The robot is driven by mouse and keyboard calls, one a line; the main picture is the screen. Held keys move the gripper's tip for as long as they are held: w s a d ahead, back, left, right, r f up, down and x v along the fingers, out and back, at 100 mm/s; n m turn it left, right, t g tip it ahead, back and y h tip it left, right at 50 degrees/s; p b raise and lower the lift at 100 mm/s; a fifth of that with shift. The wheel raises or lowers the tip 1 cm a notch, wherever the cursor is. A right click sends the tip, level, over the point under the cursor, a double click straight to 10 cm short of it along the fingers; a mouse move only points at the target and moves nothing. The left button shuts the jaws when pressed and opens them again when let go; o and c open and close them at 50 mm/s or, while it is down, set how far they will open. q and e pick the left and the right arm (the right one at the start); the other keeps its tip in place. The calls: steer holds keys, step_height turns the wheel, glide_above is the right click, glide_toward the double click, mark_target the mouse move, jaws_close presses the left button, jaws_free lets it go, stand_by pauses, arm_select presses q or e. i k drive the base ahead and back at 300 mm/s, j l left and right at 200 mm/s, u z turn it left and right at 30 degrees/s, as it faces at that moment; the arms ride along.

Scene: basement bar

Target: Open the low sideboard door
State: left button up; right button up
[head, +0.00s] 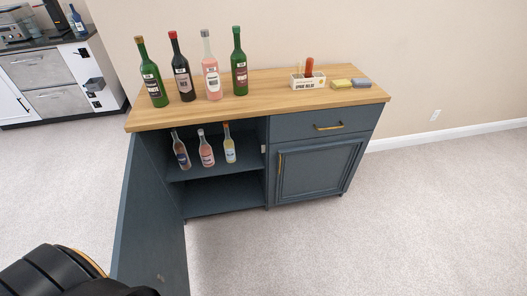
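The low sideboard (258,112) is dark blue-grey with a wooden top and stands against the beige wall. Its left door (150,225) is swung wide open toward me, showing a compartment with a shelf. Its right door (315,171) is shut and has a vertical brass handle (279,177). Above that door is a shut drawer (326,122) with a brass handle. A black part of my arm shows at the lower left, beside the open door. Neither gripper's fingertips can be seen.
Several tall bottles (184,82) stand on the sideboard top, with a small white box (308,82) and two sponges (341,84) to the right. Three small bottles (205,152) stand on the inner shelf. A counter (55,82) is at the far left. Carpet in front is clear.

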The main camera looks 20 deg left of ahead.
mark_target(299, 170)
steer(key=i+j+u, duration=0.1)
steer(key=i+u, duration=0.6)
steer(key=i+l+u, duration=0.1)
steer(key=i+u, duration=0.2)
